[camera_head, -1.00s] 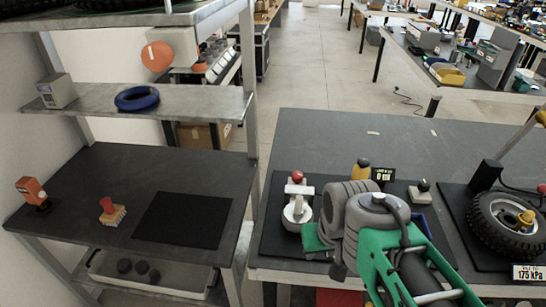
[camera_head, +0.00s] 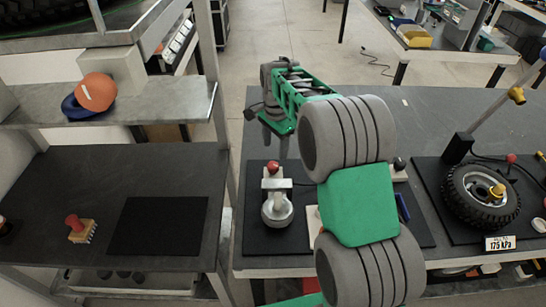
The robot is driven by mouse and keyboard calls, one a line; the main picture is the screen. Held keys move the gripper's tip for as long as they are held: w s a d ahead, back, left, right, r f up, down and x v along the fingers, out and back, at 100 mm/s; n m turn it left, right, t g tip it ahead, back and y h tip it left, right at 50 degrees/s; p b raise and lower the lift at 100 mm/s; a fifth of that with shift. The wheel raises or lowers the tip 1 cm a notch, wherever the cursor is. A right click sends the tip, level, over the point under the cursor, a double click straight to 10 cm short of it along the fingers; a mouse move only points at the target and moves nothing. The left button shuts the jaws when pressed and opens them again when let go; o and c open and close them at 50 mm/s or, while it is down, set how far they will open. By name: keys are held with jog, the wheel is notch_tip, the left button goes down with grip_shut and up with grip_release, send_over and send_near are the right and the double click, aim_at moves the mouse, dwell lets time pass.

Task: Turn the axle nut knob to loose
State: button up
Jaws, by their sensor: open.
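A yellow knob (camera_head: 497,189) sits at the hub of the small black-tyred wheel (camera_head: 470,208) on the right of the bench; it looks like the axle nut knob, but I cannot read any loose or tight marking. My gripper (camera_head: 274,144) is far to the left of it. It points down above a pale fixture (camera_head: 277,208) with a red knob (camera_head: 272,167). Its fingers look apart with nothing between them. I cannot tell how far above the red knob they are. My green and grey arm hides the middle of the bench.
A yellow-jointed post (camera_head: 495,105) rises behind the wheel. A "175 kPa" display (camera_head: 499,243) stands at its front. Another red knob (camera_head: 511,158) is behind it. A shelf upright (camera_head: 219,120) stands left of the gripper. The back of the bench (camera_head: 430,115) is clear.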

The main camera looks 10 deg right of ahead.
aim_at(273, 164)
jog(key=w+f+m, duration=0.2)
jog(key=w+f, duration=0.1)
jog(key=shift+w+f+p, duration=0.2)
jog(key=shift+f+p, duration=0.1)
jog(key=shift+f, duration=0.1)
notch_tip(273, 164, down, 8)
jog(key=shift+r+p, duration=0.2)
jog(key=shift+p, duration=0.65)
grip_shut()
